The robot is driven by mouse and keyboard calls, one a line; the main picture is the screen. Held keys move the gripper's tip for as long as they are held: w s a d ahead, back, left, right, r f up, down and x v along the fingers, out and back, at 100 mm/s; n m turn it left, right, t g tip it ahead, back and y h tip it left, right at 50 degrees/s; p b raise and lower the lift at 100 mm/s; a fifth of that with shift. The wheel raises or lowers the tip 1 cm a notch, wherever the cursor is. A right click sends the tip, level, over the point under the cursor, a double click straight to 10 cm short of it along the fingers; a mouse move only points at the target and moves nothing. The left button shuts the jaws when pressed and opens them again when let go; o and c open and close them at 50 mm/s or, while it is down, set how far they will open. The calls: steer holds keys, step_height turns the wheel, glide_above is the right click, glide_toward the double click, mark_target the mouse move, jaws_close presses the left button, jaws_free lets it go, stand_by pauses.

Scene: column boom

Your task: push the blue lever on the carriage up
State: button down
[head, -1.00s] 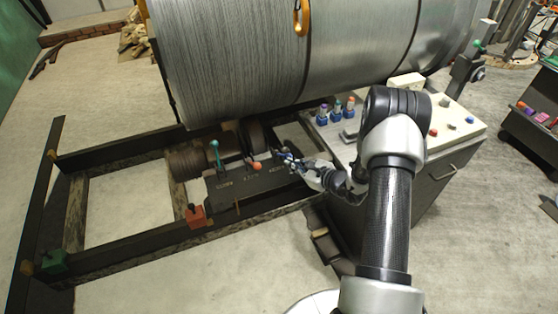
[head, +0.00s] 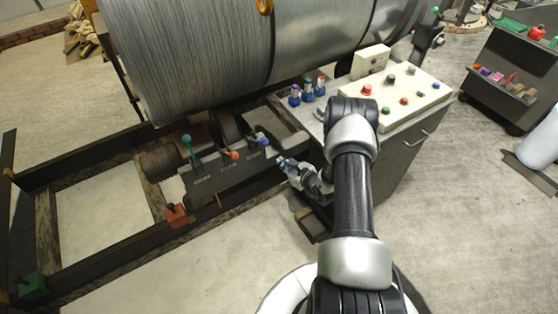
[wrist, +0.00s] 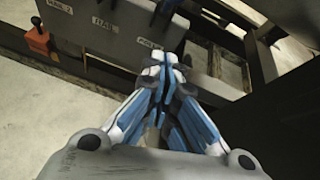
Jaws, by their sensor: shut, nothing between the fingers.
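The blue lever (head: 263,139) stands at the right end of the dark carriage box (head: 228,177), and its exact tilt is too small to tell. An orange lever (head: 232,155) and a teal lever (head: 187,142) stand to its left on the same box. My gripper (head: 281,161) is shut and empty, just right of and below the blue lever in the head view, apart from it. In the wrist view my shut fingers (wrist: 166,62) point at the labelled box face (wrist: 120,25). The blue lever cannot be made out there.
A large metal drum (head: 240,55) lies behind the levers. A control desk (head: 405,95) with buttons and several blue-based items (head: 307,90) stands to the right. A red block (head: 176,215) sits at the frame's front rail. Open floor lies in front.

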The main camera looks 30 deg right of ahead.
mark_target(258, 141)
steer(key=w+a+b, duration=0.1)
steer(key=w+b, duration=0.2)
steer(key=w, duration=0.7)
steer(key=shift+a+f+b, duration=0.3)
steer(key=shift+f, duration=0.05)
